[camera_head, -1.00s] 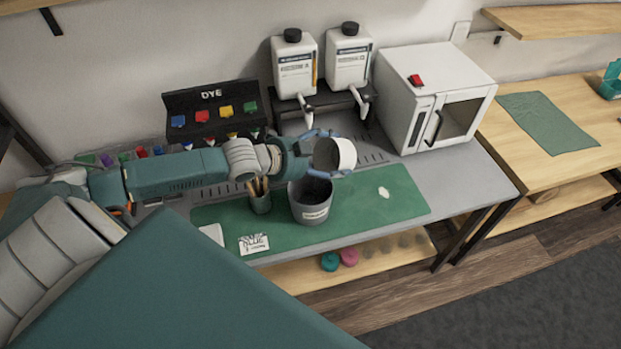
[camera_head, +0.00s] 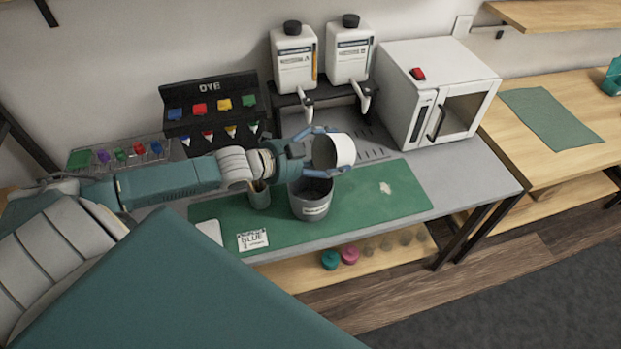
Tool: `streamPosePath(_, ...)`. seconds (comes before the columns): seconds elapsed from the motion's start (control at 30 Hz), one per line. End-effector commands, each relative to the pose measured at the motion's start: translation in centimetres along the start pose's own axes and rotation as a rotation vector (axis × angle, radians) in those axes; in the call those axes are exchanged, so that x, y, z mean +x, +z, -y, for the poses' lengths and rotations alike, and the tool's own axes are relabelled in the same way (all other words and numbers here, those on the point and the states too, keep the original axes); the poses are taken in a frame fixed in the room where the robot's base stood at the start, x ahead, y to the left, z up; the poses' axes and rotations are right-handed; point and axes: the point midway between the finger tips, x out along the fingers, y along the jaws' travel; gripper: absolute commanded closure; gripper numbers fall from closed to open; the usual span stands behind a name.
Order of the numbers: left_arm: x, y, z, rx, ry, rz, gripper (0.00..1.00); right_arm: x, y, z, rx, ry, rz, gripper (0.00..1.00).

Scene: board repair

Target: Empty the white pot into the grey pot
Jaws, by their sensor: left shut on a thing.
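The white pot (camera_head: 341,150) is held in the air, tipped well over to the right above the back of the grey pot. My left gripper (camera_head: 325,153) is shut on it, its blue fingers around the pot's sides. The inside of the white pot is turned away, so I cannot see what it holds. My right gripper is not in view.
A cup (camera_head: 259,196) stands left of the grey pot, partly behind my left arm. A card marked BLUE (camera_head: 252,239) lies on the mat's front left. Behind are a dye rack (camera_head: 212,110), two white bottles (camera_head: 294,62) and a white oven (camera_head: 437,92). The mat's right side is mostly clear.

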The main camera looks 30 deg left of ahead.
Motion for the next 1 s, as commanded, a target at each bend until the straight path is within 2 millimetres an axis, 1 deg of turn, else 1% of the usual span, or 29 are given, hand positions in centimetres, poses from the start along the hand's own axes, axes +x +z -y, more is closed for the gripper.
streamPosePath(0.2,0.0,0.2,-0.3,-0.002,-0.023,-0.014,0.79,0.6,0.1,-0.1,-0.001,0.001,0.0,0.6)
streamPosePath(1.0,-1.4,0.3,-0.4,-0.008,-0.105,-0.064,0.79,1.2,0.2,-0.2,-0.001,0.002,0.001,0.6)
